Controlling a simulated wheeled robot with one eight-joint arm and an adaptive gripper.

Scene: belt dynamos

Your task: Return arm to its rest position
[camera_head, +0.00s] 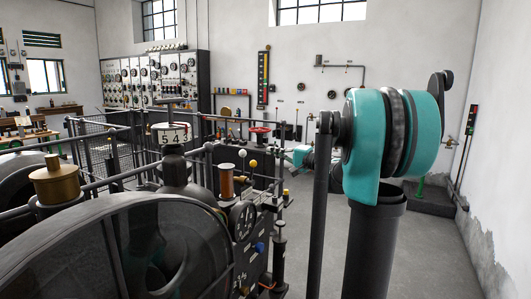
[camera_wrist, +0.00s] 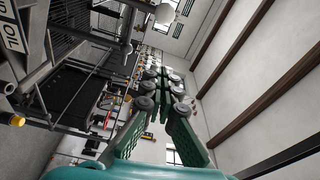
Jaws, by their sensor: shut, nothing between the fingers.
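My gripper (camera_wrist: 166,76) shows in the wrist view as two green ribbed fingers with round grey joints. They run up from the teal wrist at the bottom and meet near the middle of the picture. The fingers are shut with nothing between them. In the head view my arm's large teal and black joint stands at the right. A smaller teal part of my arm shows behind it, near the middle. The fingers cannot be made out in the head view.
Dark machines with a large wheel (camera_head: 130,250), a brass cap (camera_head: 56,182) and a gauge (camera_head: 243,220) fill the left foreground. Railings (camera_head: 110,150) stand behind them. A switchboard (camera_head: 150,80) lines the back wall. Grey floor (camera_head: 440,245) is clear at the right.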

